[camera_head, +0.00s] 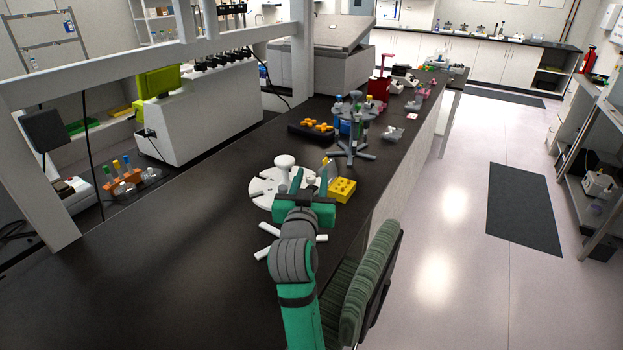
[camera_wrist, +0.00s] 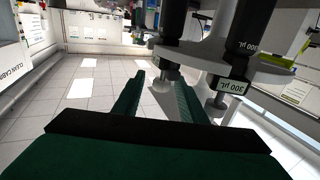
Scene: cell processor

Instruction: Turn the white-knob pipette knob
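A white slotted round stand (camera_head: 262,190) with a rounded white top (camera_head: 285,161) is on the dark bench in the head view. One knob (camera_wrist: 168,74) shows between the finger lines, and another (camera_wrist: 216,106) is outside the right-hand finger. My gripper (camera_head: 311,182) is beside the stand, fingers apart (camera_wrist: 157,92). I cannot tell whether either finger touches a knob. My gripper hides part of the stand in the head view.
A yellow block rack (camera_head: 342,190) is right of my gripper. Behind it is a grey stand (camera_head: 352,150) with coloured pipettes. A dark rack with orange pieces (camera_head: 311,131) lies further back. A green chair (camera_head: 365,285) stands at the bench edge. The front left bench is clear.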

